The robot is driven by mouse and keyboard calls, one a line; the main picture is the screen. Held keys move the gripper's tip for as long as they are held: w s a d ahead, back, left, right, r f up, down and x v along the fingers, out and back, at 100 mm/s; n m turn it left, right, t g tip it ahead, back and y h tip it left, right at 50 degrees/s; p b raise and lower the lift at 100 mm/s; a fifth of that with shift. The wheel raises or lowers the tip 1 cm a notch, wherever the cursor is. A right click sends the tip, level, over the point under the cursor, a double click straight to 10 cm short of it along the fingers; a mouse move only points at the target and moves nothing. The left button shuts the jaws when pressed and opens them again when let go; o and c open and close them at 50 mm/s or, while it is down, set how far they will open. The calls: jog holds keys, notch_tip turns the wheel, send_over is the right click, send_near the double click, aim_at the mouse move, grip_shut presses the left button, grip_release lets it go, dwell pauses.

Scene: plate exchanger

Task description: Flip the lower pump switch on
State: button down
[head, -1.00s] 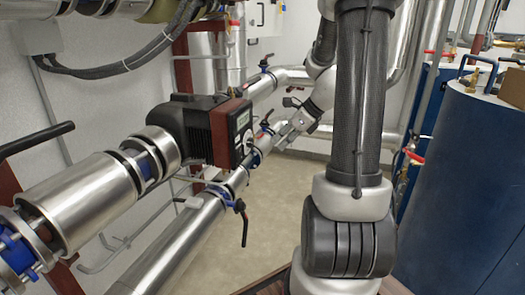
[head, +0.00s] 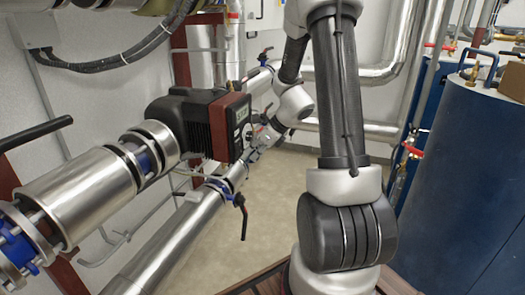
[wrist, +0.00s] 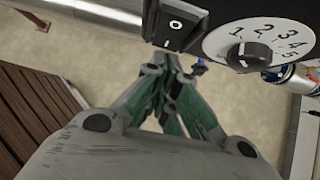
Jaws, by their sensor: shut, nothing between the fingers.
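The pump (head: 180,120) is a black body with a dark red front, set in the silver pipe line in the head view. In the wrist view a black rocker switch (wrist: 178,24) marked O and I shows on the pump's underside edge at top centre, beside a white dial (wrist: 235,47) numbered up to 5. I cannot tell which side of the rocker is pressed. My gripper (wrist: 168,85) is shut and empty, its fingers just below the switch in the picture. Contact cannot be told. In the head view my gripper (head: 256,147) is close to the pump's front, its fingertips hard to make out.
A lower silver pipe (head: 185,235) with a black-handled valve (head: 241,208) runs beneath the pump. Blue tanks (head: 465,190) stand at the right. Open floor (head: 265,205) lies between. A black lever (head: 35,133) sticks out at the far left.

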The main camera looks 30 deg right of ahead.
jog(key=shift+w+a, duration=0.2)
jog(key=shift+w+a+f, duration=0.2)
jog(key=shift+w, duration=0.05)
dwell(0.4)
